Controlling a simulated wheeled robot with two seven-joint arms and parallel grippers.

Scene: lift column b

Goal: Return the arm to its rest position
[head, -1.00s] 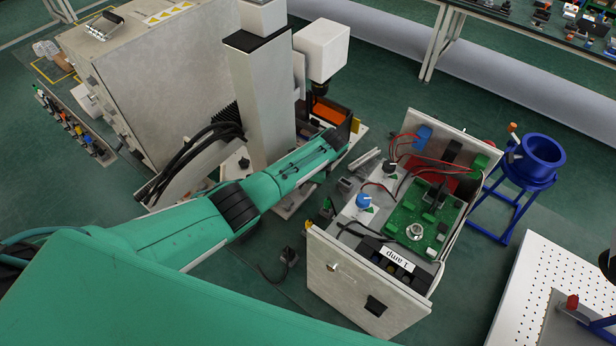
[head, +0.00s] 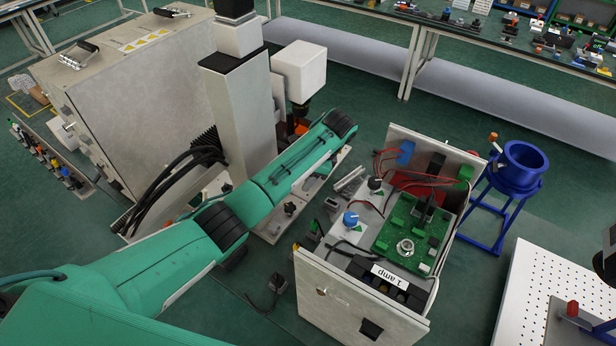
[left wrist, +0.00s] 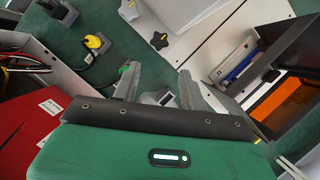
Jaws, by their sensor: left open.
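My left arm (head: 265,190) is green and reaches in from the lower left, across the front of a grey column (head: 238,110). Its forearm ends at a dark joint beside the column, and the gripper itself is hidden there in the head view. In the left wrist view my left gripper (left wrist: 158,78) shows two grey fingers spread apart. They are empty, with green floor and small parts visible beyond them. My right gripper is not in view.
A white machine head (head: 300,72) stands close behind the forearm. A large grey cabinet (head: 130,85) is at left. An opened box with a green circuit board (head: 408,238) stands right of the arm. A blue round stand (head: 520,165) and a perforated white table (head: 545,290) are farther right.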

